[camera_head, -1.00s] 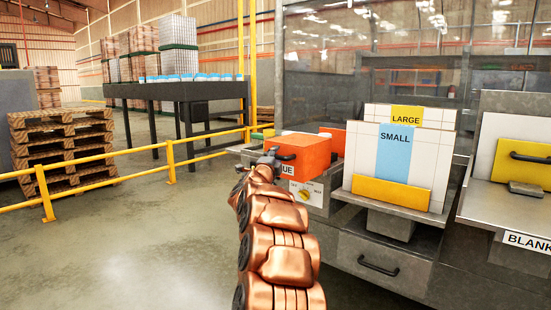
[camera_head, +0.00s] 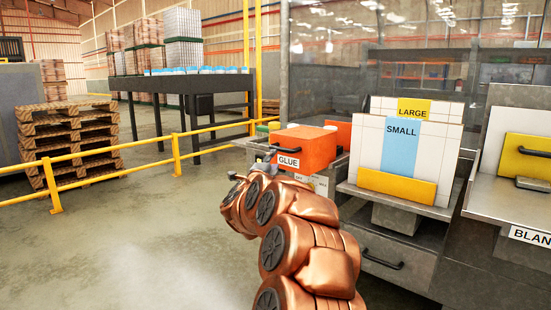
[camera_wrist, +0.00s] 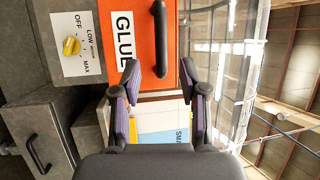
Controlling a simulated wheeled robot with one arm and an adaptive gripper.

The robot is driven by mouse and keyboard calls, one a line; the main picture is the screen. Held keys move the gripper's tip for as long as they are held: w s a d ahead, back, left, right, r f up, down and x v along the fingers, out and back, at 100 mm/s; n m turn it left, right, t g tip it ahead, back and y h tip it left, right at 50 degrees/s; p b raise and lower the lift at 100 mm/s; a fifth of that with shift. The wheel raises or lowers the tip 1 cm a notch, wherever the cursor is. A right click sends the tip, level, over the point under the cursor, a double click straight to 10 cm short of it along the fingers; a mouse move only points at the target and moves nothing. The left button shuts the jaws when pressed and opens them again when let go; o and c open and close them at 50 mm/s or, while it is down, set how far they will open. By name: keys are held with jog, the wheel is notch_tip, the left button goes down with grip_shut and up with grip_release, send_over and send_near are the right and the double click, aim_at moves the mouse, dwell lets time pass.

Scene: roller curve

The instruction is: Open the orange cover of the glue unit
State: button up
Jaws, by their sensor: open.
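The orange cover (camera_head: 305,147) of the glue unit is a closed-looking box lid with a GLUE label and a black bar handle (camera_head: 287,150). In the wrist view the orange cover (camera_wrist: 140,40) appears turned sideways, with its handle (camera_wrist: 160,38) ahead of the fingers. My gripper (camera_wrist: 157,75) is open and empty, and the lower end of the handle shows between its fingertips. I cannot tell how far the handle is in depth.
A yellow dial (camera_wrist: 72,46) on a white plate sits beside the cover. Right of the unit stand panels labelled LARGE and SMALL (camera_head: 400,140) in a holder. A yellow railing (camera_head: 110,155) runs at the left. The floor in front is clear.

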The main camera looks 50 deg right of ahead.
jog(key=shift+v, duration=1.2)
jog(key=shift+a+r, duration=0.1)
